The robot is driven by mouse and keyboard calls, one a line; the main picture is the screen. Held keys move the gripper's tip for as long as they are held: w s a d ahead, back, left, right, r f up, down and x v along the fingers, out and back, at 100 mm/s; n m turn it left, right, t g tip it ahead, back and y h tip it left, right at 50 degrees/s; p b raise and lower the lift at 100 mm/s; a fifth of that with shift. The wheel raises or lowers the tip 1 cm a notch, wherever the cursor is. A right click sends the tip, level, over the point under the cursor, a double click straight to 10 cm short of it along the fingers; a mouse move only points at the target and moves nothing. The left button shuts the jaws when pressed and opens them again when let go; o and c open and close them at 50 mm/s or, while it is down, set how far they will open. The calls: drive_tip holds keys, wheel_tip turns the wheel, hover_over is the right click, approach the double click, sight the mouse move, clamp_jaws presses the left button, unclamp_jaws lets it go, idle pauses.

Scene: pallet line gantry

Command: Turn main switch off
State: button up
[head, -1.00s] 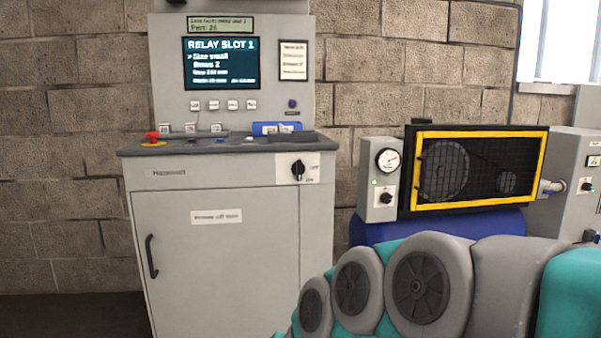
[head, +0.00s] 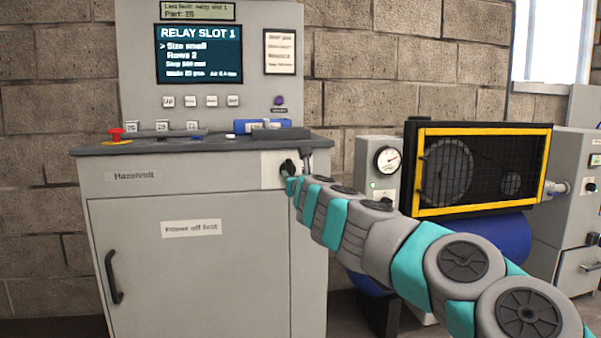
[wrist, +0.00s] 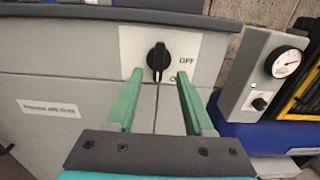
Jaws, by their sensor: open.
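The main switch (wrist: 158,58) is a black rotary knob on a white plate at the upper right of the grey cabinet's front. In the wrist view the knob points roughly up and down, with "OFF" printed to its right and a second label partly hidden below. My gripper (wrist: 160,78) is open, with one green finger on each side below the knob; I cannot tell whether they touch it. In the head view the knob (head: 288,168) is partly hidden behind the end of my arm.
The cabinet (head: 200,270) has a console with a screen (head: 198,54) and a red emergency button (head: 116,134). To the right stand a gauge box (head: 380,165) and a yellow-framed fan guard (head: 480,168). A door handle (head: 113,278) sticks out at the left.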

sight(290, 169)
drive_tip(key=shift+p+x, duration=1.55)
drive_tip(key=shift+x, duration=2.25)
drive_tip(key=shift+a, duration=0.1)
clamp_jaws()
